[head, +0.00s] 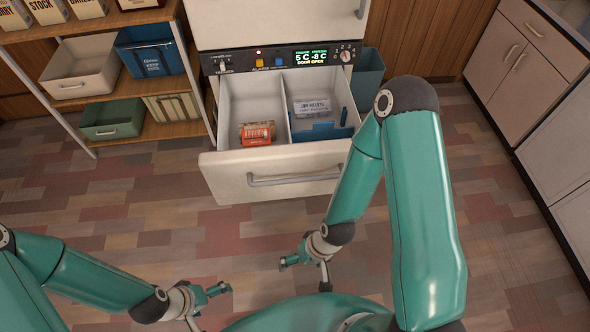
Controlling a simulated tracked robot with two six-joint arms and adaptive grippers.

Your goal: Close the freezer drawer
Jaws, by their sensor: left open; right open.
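The freezer drawer (225,173) is pulled out from the white fridge-freezer (280,22), in the upper middle of the head view. Its front carries a horizontal bar handle (296,180). Inside, an orange packet (257,133) lies in the left compartment, and a pale packet (312,107) and a blue divider or tray (320,132) are in the right one. The display (310,57) reads "DOOR OPEN". My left gripper (213,306) is open and empty at the lower left, apart from the drawer. My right gripper (302,272) is open and empty, nearer the drawer front but apart from it.
A wooden shelf rack (140,17) with bins stands left of the freezer. Cabinets (525,62) line the right side. The patchwork floor (140,205) before the drawer is clear.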

